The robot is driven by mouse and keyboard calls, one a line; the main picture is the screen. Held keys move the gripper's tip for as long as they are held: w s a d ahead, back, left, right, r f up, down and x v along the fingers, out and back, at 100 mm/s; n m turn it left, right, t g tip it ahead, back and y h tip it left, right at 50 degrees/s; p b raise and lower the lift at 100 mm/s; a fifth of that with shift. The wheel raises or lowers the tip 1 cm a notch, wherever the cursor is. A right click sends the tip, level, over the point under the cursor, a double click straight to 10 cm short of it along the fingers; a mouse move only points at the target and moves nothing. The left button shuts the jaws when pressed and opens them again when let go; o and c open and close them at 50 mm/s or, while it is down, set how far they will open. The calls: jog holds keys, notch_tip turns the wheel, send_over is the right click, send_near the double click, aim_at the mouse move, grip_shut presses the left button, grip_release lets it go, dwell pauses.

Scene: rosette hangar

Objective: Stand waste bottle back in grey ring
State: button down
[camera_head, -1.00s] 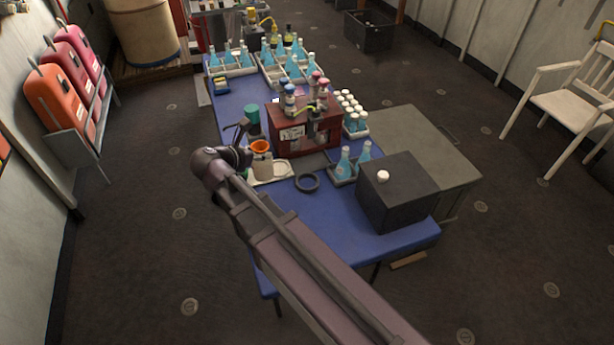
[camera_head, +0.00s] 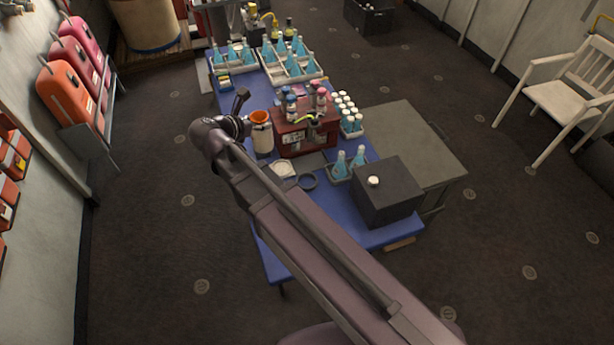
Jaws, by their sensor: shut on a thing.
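The waste bottle (camera_head: 262,141) is a pale, cream-coloured bottle with an orange funnel-like top. It is upright and looks raised above the blue table, left of the red-brown box. My gripper (camera_head: 248,125) reaches it from the left and is shut on it; the fingers are small and partly hidden. The grey ring (camera_head: 308,181) lies flat and empty on the blue table, below and right of the bottle. A pale tray (camera_head: 285,169) lies between the bottle and the ring.
The red-brown box (camera_head: 306,139) with small bottles on top stands behind the ring. A rack with blue bottles (camera_head: 340,170) is right of the ring, beside a dark box (camera_head: 388,194). The blue table (camera_head: 335,215) is bare in front of the ring.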

notch_tip(320, 180, up, 5)
jog(key=p, duration=0.3)
jog(key=shift+p, duration=0.4)
jog(key=shift+d, duration=0.1)
